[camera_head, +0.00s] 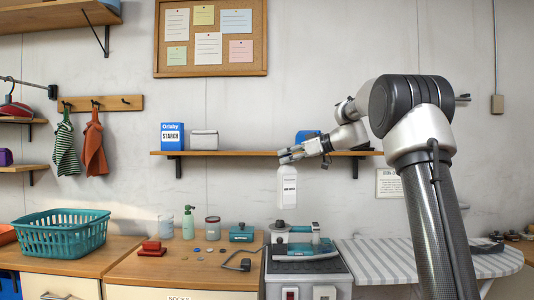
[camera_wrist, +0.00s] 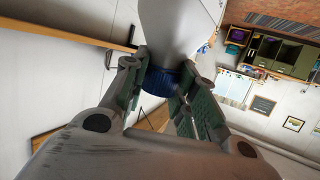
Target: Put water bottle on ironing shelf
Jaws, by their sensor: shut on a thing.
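My gripper (camera_head: 289,157) is shut on the neck end of a white water bottle (camera_head: 287,187) with a printed label. The bottle hangs upright below the fingers, over the counter and clear of it. In the wrist view the fingers (camera_wrist: 163,84) close around its dark blue cap (camera_wrist: 158,82), with the pale body (camera_wrist: 180,28) beyond. The wooden wall shelf (camera_head: 235,153) runs behind my gripper at about the same height in the picture. The bottle's body is lower than the shelf board.
On the shelf are a blue starch box (camera_head: 172,136), a grey container (camera_head: 204,140) and a blue object (camera_head: 307,137) partly behind my arm. The shelf between the container and the blue object looks clear. Below are an iron (camera_head: 295,243), a teal basket (camera_head: 62,234) and a striped ironing board (camera_head: 380,260).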

